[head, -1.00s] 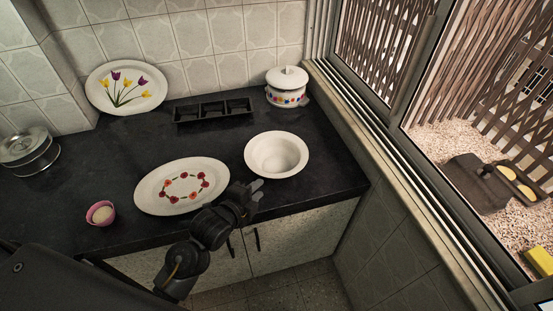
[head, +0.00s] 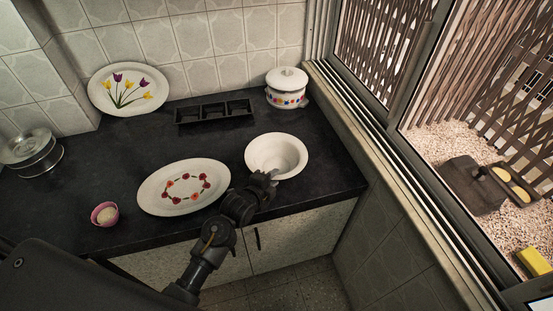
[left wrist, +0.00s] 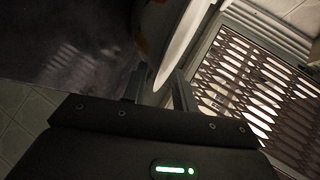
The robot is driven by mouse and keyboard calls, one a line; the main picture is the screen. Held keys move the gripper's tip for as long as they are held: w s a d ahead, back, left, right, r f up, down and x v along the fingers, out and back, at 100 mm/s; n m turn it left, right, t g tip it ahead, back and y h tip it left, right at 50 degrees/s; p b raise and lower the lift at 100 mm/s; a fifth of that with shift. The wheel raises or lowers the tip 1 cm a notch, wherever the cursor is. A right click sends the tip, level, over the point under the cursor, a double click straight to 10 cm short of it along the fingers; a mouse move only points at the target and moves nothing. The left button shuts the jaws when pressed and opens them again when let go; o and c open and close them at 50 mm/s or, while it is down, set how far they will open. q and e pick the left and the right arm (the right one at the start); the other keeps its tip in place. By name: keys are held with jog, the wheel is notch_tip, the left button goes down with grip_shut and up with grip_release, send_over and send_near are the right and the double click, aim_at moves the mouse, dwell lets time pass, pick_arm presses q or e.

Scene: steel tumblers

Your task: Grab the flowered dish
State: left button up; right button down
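A white bowl (head: 277,152) with a wide rim stands near the counter's front edge. A white oval plate (head: 165,205) with a ring of red and orange flowers lies left of it. Another oval plate (head: 127,90) with painted tulips leans on the back wall. My left gripper (head: 266,177) is at the bowl's front rim. In the left wrist view its fingers (left wrist: 160,90) are apart, with the tip of a white rim (left wrist: 186,42) between or just beyond them; contact is unclear. A faint reddish mark shows on the outer side there. My right gripper is not in view.
A pink cup (head: 104,214) is at the front left, and steel ware (head: 32,150) at far left. A window borders the right side.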

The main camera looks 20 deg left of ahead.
pick_arm(q)
jog(key=shift+w+d+f, duration=0.1)
jog(key=shift+w+f, duration=0.1)
jog(key=shift+w, duration=0.3)
grip_shut()
jog(key=shift+r, duration=0.15)
